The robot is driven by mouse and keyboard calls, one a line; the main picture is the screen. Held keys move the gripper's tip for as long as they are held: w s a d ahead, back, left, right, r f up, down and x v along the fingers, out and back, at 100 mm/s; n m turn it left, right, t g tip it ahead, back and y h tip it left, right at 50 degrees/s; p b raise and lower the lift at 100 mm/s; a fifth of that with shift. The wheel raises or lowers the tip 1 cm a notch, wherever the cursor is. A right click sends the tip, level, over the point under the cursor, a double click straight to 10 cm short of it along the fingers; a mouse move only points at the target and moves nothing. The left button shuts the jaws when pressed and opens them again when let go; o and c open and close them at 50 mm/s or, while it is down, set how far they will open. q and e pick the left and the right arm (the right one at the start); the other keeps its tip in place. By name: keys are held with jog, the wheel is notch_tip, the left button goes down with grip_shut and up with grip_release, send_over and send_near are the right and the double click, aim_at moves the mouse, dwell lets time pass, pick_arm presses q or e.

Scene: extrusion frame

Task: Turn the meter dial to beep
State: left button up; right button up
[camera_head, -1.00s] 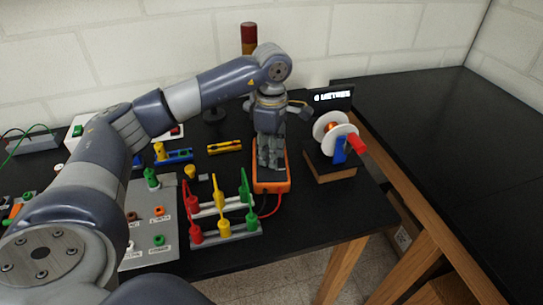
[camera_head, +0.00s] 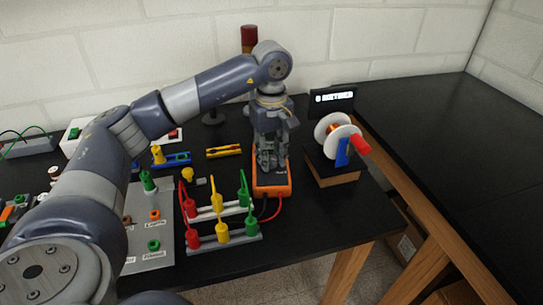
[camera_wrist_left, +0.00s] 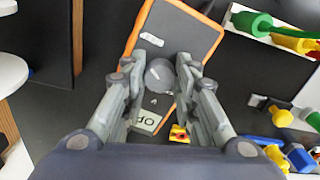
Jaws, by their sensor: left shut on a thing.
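The orange-edged meter (camera_head: 272,186) lies on the black bench, with its dark face partly hidden under my left gripper (camera_head: 270,164). In the left wrist view the meter (camera_wrist_left: 205,40) shows its dark face, a small pale label and a sign reading upside down near its lower end. The round grey dial (camera_wrist_left: 159,76) sits between the fingertips of my left gripper (camera_wrist_left: 158,82), which is shut on it. The dial's pointer setting is too small to read. My right gripper is not in view.
A yellow piece (camera_head: 224,152) lies to the left.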

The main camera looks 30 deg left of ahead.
aim_at(271, 159)
pick_arm(q)
jog(key=shift+m, duration=0.3)
jog(key=o, duration=1.1)
notch_tip(271, 159, up, 12)
jog(key=shift+r, duration=0.1)
dwell(0.6)
